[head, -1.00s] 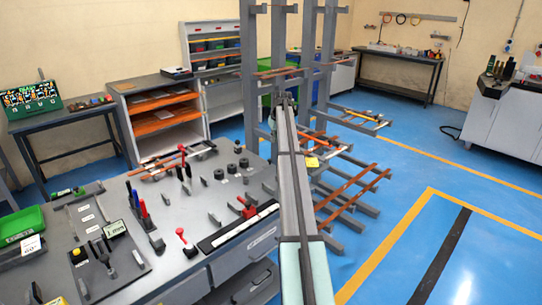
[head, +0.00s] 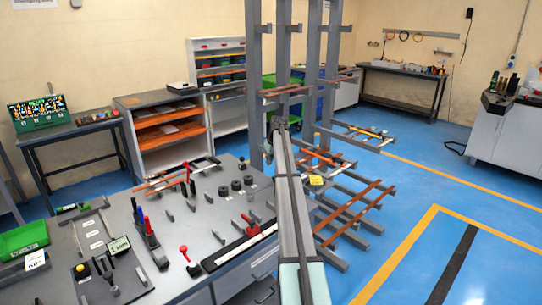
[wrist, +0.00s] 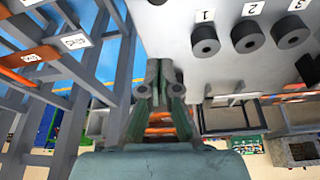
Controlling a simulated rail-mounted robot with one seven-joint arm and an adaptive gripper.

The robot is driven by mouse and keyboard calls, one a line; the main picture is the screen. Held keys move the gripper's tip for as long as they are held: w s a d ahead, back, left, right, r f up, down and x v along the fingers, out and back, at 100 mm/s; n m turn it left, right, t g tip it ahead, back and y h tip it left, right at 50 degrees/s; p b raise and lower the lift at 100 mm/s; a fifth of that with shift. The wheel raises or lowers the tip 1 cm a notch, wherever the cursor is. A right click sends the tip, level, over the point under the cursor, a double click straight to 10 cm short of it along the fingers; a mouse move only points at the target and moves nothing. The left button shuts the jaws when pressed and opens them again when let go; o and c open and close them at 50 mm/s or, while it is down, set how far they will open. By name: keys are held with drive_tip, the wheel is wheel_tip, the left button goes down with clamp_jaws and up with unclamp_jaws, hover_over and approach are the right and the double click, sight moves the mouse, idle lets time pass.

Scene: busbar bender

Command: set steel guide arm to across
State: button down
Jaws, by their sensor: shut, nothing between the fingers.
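The grey bending bench (head: 200,240) fills the lower left of the head view and carries several small levers and blocks. I cannot tell for sure which piece is the steel guide arm. Red-handled levers stand at the bench's back (head: 184,165) and front (head: 187,258). Three dark round pegs (head: 236,185) stand near the back right; the wrist view shows them beside labels 1, 2 and 3 (wrist: 248,37). My gripper (head: 278,122) is shut and empty, beyond the pegs and near the upright rack. Its closed fingers also show in the wrist view (wrist: 158,88).
A tall grey rack (head: 254,80) stands close to my gripper, with copper bars (head: 355,205) on its lower arms. A green tray (head: 24,238) sits at the bench's left. A shelf unit (head: 165,125) stands behind. Blue floor is open at right.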

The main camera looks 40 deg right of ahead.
drive_tip(key=p+x, duration=0.1)
drive_tip(key=x, duration=0.4)
drive_tip(key=s, duration=0.1)
drive_tip(key=s+p, duration=0.1)
drive_tip(key=s, duration=0.1)
drive_tip(key=shift+s+a+f+p, duration=0.1)
drive_tip(key=shift+s+a+p, duration=0.1)
drive_tip(key=shift+s+p, duration=0.1)
drive_tip(key=shift+s+f, duration=0.2)
drive_tip(key=shift+d, duration=0.1)
